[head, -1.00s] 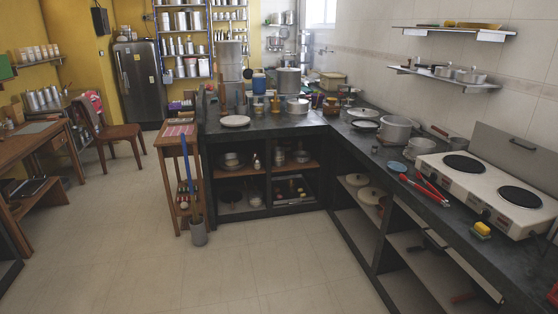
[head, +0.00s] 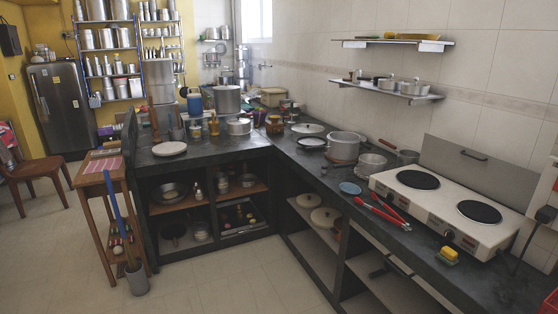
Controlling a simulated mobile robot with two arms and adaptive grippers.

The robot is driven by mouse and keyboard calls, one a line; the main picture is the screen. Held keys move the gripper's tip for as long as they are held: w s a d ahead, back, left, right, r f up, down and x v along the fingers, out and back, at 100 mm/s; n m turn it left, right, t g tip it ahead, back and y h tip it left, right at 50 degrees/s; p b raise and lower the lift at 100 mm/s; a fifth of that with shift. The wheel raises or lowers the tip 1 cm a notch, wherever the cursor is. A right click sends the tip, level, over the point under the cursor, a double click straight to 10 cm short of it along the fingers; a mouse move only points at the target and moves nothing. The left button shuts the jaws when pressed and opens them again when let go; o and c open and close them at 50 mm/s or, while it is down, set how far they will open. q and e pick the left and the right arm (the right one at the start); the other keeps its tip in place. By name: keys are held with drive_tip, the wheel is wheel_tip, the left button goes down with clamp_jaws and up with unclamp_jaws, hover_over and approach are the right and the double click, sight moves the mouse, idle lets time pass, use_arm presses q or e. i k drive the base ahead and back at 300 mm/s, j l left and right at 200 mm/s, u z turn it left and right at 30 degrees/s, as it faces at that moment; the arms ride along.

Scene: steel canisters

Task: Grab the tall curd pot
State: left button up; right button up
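I cannot tell for certain which vessel is the tall curd pot. A tall stack of steel canisters (head: 160,80) stands at the far end of the dark counter. A wide, tall steel pot (head: 227,99) stands right of it, behind a blue container (head: 194,103). A steel pot (head: 345,145) sits nearer, on the right-hand counter. More steel canisters (head: 106,39) fill the wall rack at the back left. Neither of my grippers shows in the head view.
The L-shaped dark counter (head: 285,160) has open shelves below. A two-plate stove (head: 450,205), red tongs (head: 383,210) and a yellow sponge (head: 448,254) lie along its right arm. A small wooden table (head: 103,170) stands left. The tiled floor (head: 215,283) is clear in front.

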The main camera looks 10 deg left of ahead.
sight(221, 180)
drive_tip(key=i+u, duration=0.35)
drive_tip(key=i, duration=1.55)
drive_tip(key=j, duration=0.1)
